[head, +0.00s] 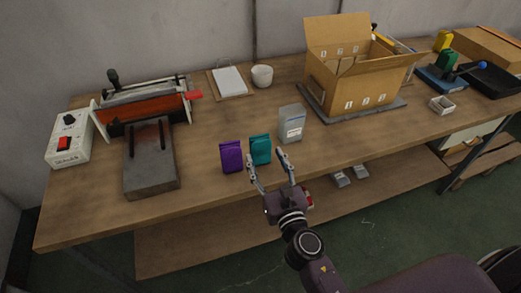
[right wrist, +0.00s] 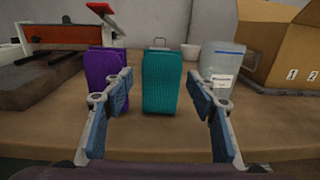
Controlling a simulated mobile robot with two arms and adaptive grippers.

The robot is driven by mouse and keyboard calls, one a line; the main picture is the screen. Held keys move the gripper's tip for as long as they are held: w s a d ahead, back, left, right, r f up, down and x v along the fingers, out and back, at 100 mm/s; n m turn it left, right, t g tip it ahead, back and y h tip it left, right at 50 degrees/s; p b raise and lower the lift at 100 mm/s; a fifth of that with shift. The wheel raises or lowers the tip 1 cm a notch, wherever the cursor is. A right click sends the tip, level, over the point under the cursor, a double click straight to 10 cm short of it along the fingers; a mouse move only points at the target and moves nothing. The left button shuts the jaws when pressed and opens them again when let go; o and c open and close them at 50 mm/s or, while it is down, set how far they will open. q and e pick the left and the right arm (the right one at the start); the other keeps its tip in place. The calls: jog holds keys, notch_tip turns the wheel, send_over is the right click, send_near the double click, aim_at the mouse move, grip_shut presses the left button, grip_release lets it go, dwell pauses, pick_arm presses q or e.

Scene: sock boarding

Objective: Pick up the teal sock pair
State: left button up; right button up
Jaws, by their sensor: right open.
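The teal sock pair (head: 260,149) stands folded and upright on the workbench, near its front edge. It also shows in the right wrist view (right wrist: 163,82), centred between my fingers and beyond their tips. My right gripper (head: 267,160) is open and empty just in front of the teal pair, at the bench's front edge. In the right wrist view its two blue-padded fingers (right wrist: 164,95) are spread to either side of the teal pair. My left gripper is not in view.
A purple sock pair (head: 231,157) stands close to the left of the teal pair. A grey-white labelled packet (head: 291,123) stands to its right. An open cardboard box (head: 352,85) is farther back right. A dark metal block (head: 151,175) and a sealer-like machine (head: 145,105) are at left.

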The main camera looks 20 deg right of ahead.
aim_at(262, 148)
jog(key=w+p, duration=0.1)
jog(key=w, duration=0.5)
jog(key=shift+w+d+f, duration=0.1)
jog(key=shift+c, duration=0.2)
jog(key=c, duration=0.9)
